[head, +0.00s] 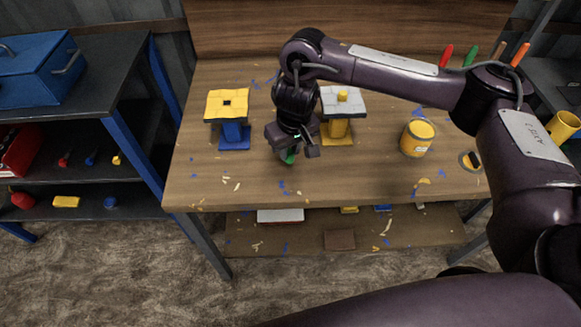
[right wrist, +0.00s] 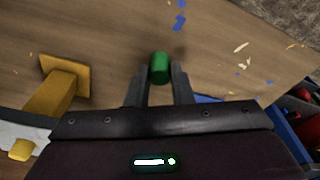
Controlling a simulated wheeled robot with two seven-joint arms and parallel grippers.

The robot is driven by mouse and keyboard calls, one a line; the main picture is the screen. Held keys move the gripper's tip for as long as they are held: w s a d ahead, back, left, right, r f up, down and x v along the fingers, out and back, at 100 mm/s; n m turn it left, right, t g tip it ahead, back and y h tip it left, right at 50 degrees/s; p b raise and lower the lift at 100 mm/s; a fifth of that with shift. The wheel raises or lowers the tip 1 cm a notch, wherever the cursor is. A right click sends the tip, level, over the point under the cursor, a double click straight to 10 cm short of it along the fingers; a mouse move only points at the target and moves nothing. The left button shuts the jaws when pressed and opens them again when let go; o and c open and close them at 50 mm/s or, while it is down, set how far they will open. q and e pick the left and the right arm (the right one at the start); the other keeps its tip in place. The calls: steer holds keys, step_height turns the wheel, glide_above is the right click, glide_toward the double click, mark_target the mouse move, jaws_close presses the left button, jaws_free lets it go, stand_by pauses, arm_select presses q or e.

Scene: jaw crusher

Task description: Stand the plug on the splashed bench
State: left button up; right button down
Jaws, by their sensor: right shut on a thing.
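My right gripper (head: 298,153) is over the middle of the wooden bench (head: 245,180), which is splashed with paint flecks, and points down. It is shut on a green plug (right wrist: 159,68), a short cylinder that shows between the fingertips in the right wrist view. In the head view the green plug (head: 289,157) is mostly hidden by the gripper and sits low, close to the bench top. I cannot tell whether it touches the wood. My left gripper is not in view.
A blue stand with a yellow, holed top (head: 228,103) is left of the gripper. A yellow stand with a grey top and yellow plug (head: 343,96) is behind right. A yellow can (head: 417,138) stands further right. The bench front is clear apart from flecks.

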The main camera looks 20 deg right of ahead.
mark_target(290, 162)
step_height(290, 162, down, 6)
steer(key=shift+s+a+r+b, duration=0.1)
steer(key=shift+r+b, duration=0.05)
steer(key=shift+b, duration=0.85)
steer(key=shift+f, duration=0.45)
steer(key=c, duration=1.3)
jaws_free()
steer(key=shift+f, duration=0.1)
steer(key=r+p, duration=0.1)
steer(key=r, duration=0.2)
steer(key=s+r+p, duration=0.1)
steer(key=r, duration=0.3)
steer(key=r+p, duration=0.2)
steer(key=r, duration=0.2)
steer(key=shift+s+d, duration=0.15)
steer(key=shift+d, duration=0.05)
steer(key=shift+s+r, duration=0.15)
steer(key=shift+r, duration=0.5)
